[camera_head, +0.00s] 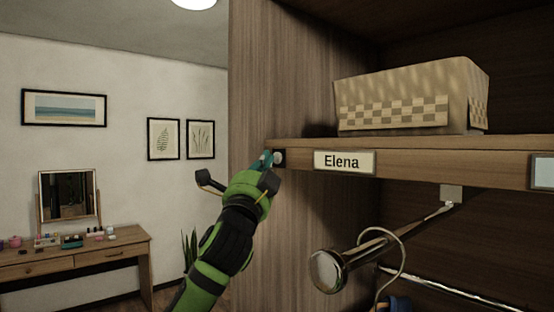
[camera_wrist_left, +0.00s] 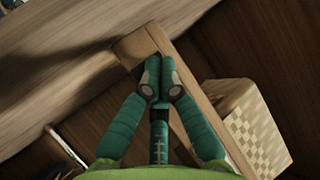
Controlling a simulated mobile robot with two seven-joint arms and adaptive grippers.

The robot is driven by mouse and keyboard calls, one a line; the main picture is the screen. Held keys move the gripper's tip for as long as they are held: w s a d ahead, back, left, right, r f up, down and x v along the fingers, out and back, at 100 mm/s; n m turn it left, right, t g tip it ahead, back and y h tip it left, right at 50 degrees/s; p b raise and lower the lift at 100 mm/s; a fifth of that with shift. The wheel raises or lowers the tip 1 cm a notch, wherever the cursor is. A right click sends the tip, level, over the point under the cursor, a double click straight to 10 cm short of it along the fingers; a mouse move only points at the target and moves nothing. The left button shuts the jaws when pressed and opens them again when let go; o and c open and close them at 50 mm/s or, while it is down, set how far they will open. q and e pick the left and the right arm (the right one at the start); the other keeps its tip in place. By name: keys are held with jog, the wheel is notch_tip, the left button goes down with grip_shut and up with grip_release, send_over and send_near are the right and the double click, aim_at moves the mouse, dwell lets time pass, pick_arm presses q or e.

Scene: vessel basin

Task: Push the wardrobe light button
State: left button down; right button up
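The wardrobe light button (camera_head: 279,157) is a pale round cap in a small dark square mount at the left end of the wooden shelf's front edge. My left gripper (camera_head: 267,160) is at this mount, its fingertips just left of the pale cap in the head view. I cannot tell whether they touch it. In the left wrist view my left gripper (camera_wrist_left: 157,88) has its fingertips brought together, with nothing seen between them, in front of the shelf edge (camera_wrist_left: 205,115). The button is hidden there. My right gripper is not in view.
A name plate reading "Elena" (camera_head: 344,162) is on the shelf edge, and a woven basket (camera_head: 412,97) stands above it. A metal rod (camera_head: 350,255) juts out below. The wardrobe's side panel (camera_head: 268,90) is on the left. A dressing table (camera_head: 95,254) stands farther back.

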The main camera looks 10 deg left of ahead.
pick_arm(q)
jog(key=shift+w+d, duration=0.2)
jog(key=shift+w, duration=0.1)
dwell(0.4)
jog(key=shift+s, duration=0.1)
jog(key=shift+s+a, duration=0.55)
jog(key=shift+s, duration=0.05)
jog(key=shift+s, duration=0.1)
jog(key=s+a, duration=0.3)
jog(key=s, duration=0.1)
jog(key=shift+s+a, duration=0.3)
jog(key=shift+a, duration=0.05)
